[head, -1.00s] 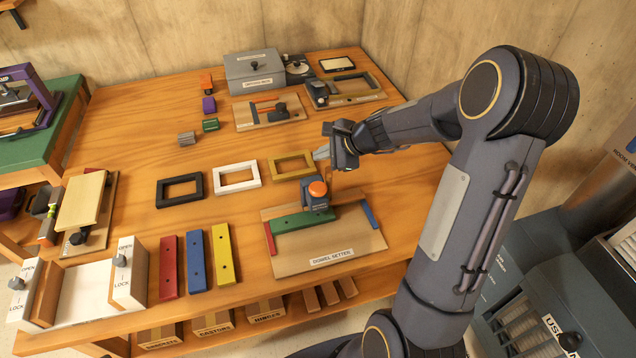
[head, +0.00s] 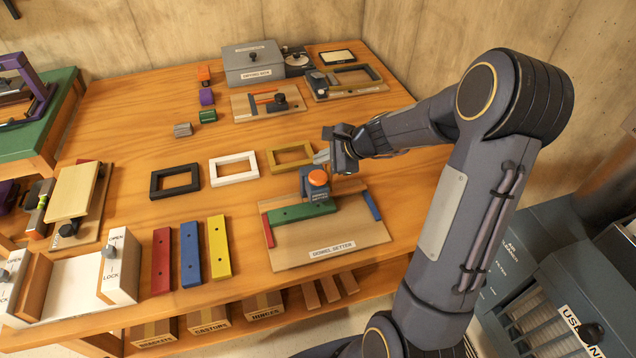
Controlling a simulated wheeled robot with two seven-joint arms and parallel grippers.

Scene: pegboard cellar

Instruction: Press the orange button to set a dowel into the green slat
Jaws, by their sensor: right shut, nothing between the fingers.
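The orange button (head: 318,177) sits on top of the dark head of the dowel setter, whose wooden base (head: 347,236) lies near the table's front right. The green slat (head: 296,214) lies on that base, partly under the dark head. My right gripper (head: 322,157) is shut and empty, just behind and above the orange button, apart from it as far as I can see. It points left, close to the mustard frame (head: 272,158). My left gripper is not in view.
Red (head: 161,262), blue (head: 190,254) and yellow (head: 219,247) slats lie left of the setter. Black (head: 175,194) and white (head: 234,181) frames lie behind them. A grey box (head: 254,72) stands at the back. Bare table lies at the left middle.

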